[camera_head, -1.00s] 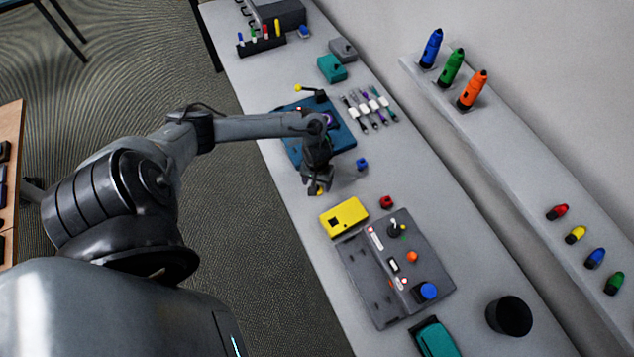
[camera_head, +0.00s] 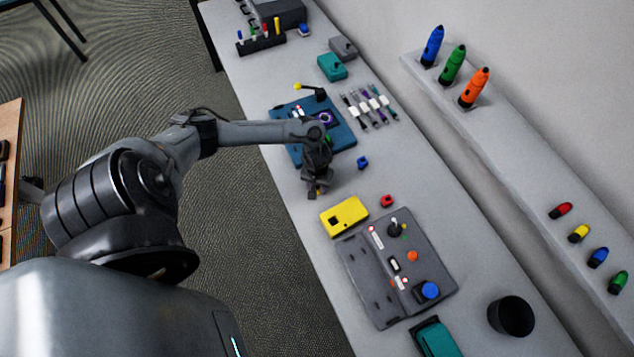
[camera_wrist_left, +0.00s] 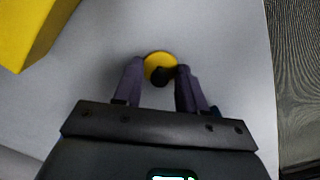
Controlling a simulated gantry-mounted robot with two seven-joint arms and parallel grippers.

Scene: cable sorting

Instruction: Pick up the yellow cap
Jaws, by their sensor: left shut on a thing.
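The yellow cap (camera_wrist_left: 159,62) is a small round yellow piece with a dark part, seen between my left gripper's fingertips in the left wrist view. My left gripper (camera_wrist_left: 158,75) is shut on it, a finger on each side. In the head view my left gripper (camera_head: 317,192) points down over the near edge of the grey table, beside the yellow box. The cap is mostly hidden there, with only a trace of yellow at the fingertips. I cannot tell whether the cap touches the table. My right gripper is not in view.
The yellow box (camera_head: 344,216) is close by, and also shows in the left wrist view (camera_wrist_left: 22,30). A blue cap (camera_head: 363,162) and a red cap (camera_head: 387,201) lie nearby. A blue board (camera_head: 283,128) lies behind my gripper. The grey panel (camera_head: 365,280) lies in front.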

